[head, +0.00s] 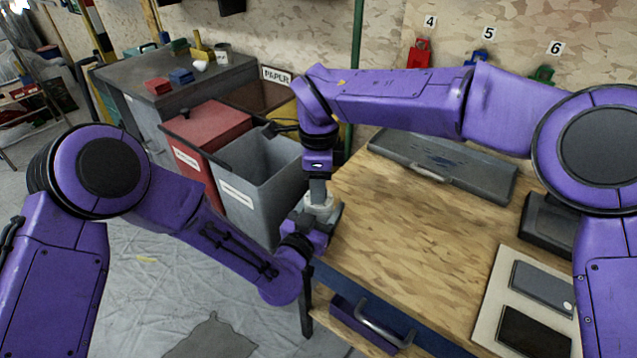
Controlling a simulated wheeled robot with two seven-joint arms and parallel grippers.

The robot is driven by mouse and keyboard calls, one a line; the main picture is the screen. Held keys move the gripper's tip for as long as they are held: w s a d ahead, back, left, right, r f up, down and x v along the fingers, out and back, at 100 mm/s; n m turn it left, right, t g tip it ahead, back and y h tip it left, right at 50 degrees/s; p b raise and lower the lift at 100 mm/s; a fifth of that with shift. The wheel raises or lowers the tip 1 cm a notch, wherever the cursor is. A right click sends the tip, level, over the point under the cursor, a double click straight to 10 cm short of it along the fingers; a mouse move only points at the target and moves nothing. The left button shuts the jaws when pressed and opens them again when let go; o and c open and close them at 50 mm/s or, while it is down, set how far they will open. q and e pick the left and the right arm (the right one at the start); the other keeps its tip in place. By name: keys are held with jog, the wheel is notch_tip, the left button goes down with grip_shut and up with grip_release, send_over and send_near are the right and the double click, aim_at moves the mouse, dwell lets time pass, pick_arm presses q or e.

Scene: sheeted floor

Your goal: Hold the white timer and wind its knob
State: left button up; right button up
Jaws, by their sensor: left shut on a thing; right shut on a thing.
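The white timer (323,211) is small and pale, near the left edge of the wooden table. My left gripper (316,222) comes in from below left and is shut on the timer's body. My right gripper (318,190) points down from above and is shut on the top of the timer, where the knob is. The knob itself is hidden between the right fingers. The fingers cover much of the timer, and I cannot tell whether it touches the table.
The wooden table (400,231) has a clear middle. A grey case (443,166) lies at its back, and a pale board (490,318) with dark devices lies at the right. A grey bin (252,190) and a red bin (207,128) stand left of the table.

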jog(key=shift+m, duration=0.3)
jog(key=m, duration=0.5)
jog(key=shift+m, duration=0.3)
jog(key=m, duration=0.5)
jog(key=shift+w, duration=0.1)
pick_arm(q)
jog(key=shift+s+d, duration=0.1)
pick_arm(e)
jog(key=shift+m, duration=0.3)
jog(key=o, duration=1.1)
jog(key=shift+c, duration=0.2)
notch_tip(320, 180, up, 12)
